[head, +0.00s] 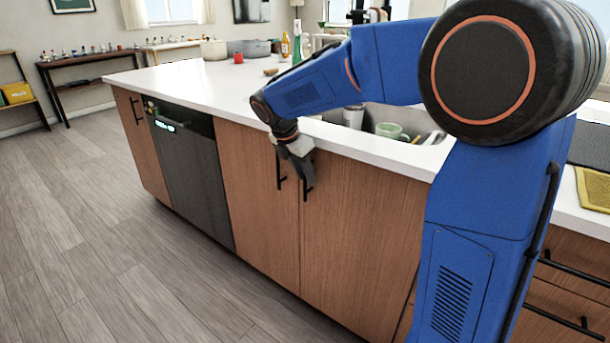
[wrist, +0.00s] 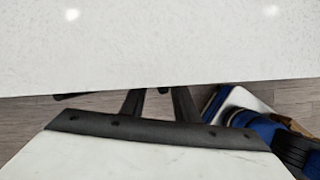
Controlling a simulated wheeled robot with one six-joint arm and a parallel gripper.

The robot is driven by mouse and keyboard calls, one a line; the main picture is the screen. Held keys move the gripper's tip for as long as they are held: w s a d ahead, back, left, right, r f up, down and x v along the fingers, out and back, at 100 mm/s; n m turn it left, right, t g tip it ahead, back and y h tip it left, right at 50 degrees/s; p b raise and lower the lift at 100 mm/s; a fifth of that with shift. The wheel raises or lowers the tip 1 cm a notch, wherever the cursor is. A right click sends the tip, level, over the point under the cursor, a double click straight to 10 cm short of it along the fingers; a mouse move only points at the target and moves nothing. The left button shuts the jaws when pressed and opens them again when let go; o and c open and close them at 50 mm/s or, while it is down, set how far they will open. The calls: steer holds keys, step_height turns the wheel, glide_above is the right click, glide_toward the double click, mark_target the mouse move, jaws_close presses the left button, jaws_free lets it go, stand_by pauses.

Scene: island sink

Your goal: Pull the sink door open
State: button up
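Two wooden sink doors, the left door (head: 255,215) and the right door (head: 350,235), are closed under the white countertop. Each has a black vertical bar handle near the seam: the left handle (head: 279,172) and the right handle (head: 305,189). My gripper (head: 305,174) points down in front of the doors, just below the counter edge, at the right handle. In the wrist view my gripper's dark fingers (wrist: 157,100) stand apart, with a small dark piece, apparently the handle, between their tips. Contact with the handle cannot be told.
The countertop (head: 200,85) overhangs close to my gripper and fills the top of the wrist view (wrist: 160,45). A dark dishwasher (head: 188,165) is left of the doors. The sink holds a green cup (head: 388,130). The floor (head: 130,240) in front is clear.

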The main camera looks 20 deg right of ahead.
steer(key=shift+f, duration=0.15)
jaws_close()
